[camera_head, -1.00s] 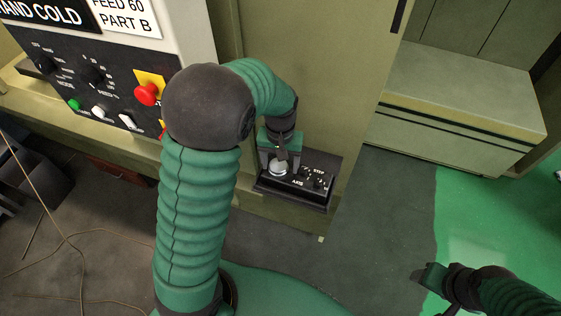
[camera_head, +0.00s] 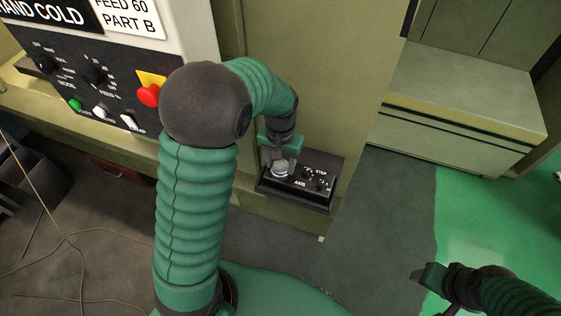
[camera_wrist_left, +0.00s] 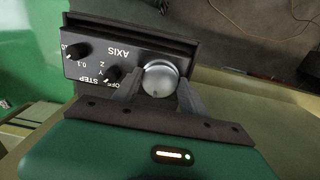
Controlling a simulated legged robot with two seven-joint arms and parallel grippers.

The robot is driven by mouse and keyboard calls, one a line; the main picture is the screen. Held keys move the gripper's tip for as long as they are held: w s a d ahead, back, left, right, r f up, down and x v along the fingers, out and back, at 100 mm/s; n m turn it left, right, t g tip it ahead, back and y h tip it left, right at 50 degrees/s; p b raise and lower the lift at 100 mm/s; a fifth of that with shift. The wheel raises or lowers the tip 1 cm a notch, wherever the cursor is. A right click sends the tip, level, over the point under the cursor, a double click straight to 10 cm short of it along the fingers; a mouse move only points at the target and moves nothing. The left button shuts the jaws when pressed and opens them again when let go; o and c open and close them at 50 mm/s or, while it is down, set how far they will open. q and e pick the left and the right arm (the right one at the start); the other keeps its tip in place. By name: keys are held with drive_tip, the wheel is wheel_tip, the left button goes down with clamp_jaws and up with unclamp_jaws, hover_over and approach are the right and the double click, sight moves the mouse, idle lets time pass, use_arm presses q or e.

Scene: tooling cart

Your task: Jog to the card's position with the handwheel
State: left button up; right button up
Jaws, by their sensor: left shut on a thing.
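The handwheel (camera_wrist_left: 160,79) is a round silver knob on a small black pendant box (camera_wrist_left: 92,66). The box also carries AXIS and STEP selector knobs and is mounted low on the machine's side. My left gripper (camera_head: 281,168) is shut on the handwheel, one finger on each side; it also shows in the left wrist view (camera_wrist_left: 158,95). The white card (camera_head: 126,17) at top left reads "FEED 60 PART B"; its upper part is cut off. My right gripper (camera_head: 425,276) hangs at lower right, away from everything; its finger gap is not clear.
A control panel (camera_head: 88,82) with a red stop button (camera_head: 149,95), knobs and small buttons is at left, partly behind my left arm. A beige cabinet bench (camera_head: 460,90) stands at right. Cables lie on the floor at lower left.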

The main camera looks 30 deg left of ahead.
use_arm(q)
drive_tip(key=m, duration=0.4)
drive_tip(key=shift+r+p, duration=0.1)
drive_tip(key=shift+p, duration=0.2)
drive_tip(key=m+p, duration=0.1)
drive_tip(key=m, duration=0.3)
drive_tip(key=shift+a, duration=0.1)
drive_tip(key=m+p, duration=0.2)
drive_tip(key=m, duration=0.2)
drive_tip(key=shift+r+m, duration=0.1)
drive_tip(key=shift+m, duration=0.2)
drive_tip(key=shift+w+m+p, duration=0.1)
drive_tip(key=shift+m+p, duration=0.6)
drive_tip(key=shift+m, duration=0.8)
drive_tip(key=o, duration=1.4)
